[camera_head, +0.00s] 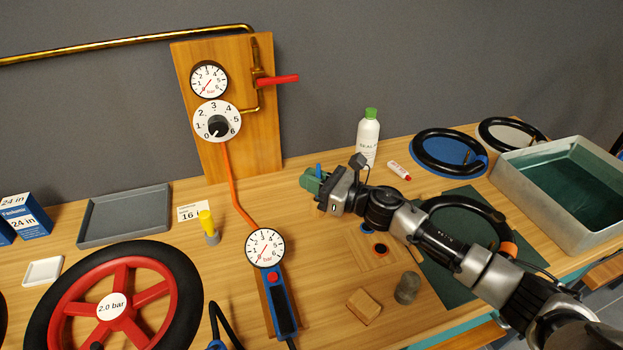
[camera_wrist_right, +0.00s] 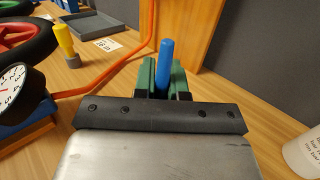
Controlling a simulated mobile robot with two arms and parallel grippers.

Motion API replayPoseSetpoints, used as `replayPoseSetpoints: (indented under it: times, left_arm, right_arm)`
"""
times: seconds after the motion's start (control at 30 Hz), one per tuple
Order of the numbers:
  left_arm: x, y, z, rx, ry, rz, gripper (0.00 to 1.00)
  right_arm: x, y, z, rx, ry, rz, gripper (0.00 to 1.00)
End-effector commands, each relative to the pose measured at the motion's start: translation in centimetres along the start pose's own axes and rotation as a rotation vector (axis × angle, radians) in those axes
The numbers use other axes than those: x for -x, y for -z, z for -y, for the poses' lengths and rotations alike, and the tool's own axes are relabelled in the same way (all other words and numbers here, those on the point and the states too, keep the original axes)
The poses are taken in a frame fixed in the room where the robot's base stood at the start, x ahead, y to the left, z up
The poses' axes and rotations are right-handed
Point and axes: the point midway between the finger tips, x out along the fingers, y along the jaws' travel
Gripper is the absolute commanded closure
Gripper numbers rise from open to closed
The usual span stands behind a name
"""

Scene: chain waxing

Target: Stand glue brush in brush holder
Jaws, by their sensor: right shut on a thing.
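My right gripper (camera_head: 311,182) is above the wooden bench, right of the orange hose. Its green fingers, also in the right wrist view (camera_wrist_right: 163,78), are shut on a blue rod-like handle (camera_wrist_right: 166,65), which I take for the glue brush. The handle stands nearly upright between the fingers and its top shows in the head view (camera_head: 318,170). Its lower end is hidden by the gripper. A small grey cup-like base (camera_head: 212,238) with a yellow piece (camera_head: 206,220) standing in it is to the left. I cannot tell which thing is the brush holder. My left gripper is not in view.
A gauge with a blue body (camera_head: 265,246) lies left of my arm. A white bottle (camera_head: 368,138) and a small tube (camera_head: 399,170) are behind it. A grey cylinder (camera_head: 407,288) and a wooden block (camera_head: 364,306) are in front. A grey tray (camera_head: 125,216) lies at left.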

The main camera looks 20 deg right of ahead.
Motion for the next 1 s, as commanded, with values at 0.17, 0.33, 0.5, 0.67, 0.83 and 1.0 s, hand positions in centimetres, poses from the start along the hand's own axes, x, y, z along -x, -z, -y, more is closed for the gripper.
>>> replayPoseSetpoints:
  times: [0.17, 0.33, 0.5, 0.67, 0.83, 1.0]
  left_arm:
    - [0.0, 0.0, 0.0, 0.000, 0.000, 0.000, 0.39]
    - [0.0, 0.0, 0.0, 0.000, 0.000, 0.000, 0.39]
    - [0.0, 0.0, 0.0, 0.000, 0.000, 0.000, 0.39]
    - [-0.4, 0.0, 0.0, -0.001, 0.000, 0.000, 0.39]
    - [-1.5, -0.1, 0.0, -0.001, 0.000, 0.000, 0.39]
    - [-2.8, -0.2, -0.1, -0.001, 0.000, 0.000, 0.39]
  right_arm:
    - [0.0, 0.0, 0.0, 0.000, 0.000, 0.000, 0.76]
    - [0.0, 0.0, 0.0, 0.000, 0.000, 0.000, 0.58]
    - [0.0, 0.0, 0.0, 0.000, 0.000, 0.000, 0.58]
    - [0.9, 0.2, 0.1, 0.000, 0.002, -0.002, 0.58]
    - [3.9, 0.6, 0.0, 0.000, 0.001, -0.004, 0.58]
    - [7.4, 0.6, 0.0, -0.001, 0.000, -0.004, 0.58]
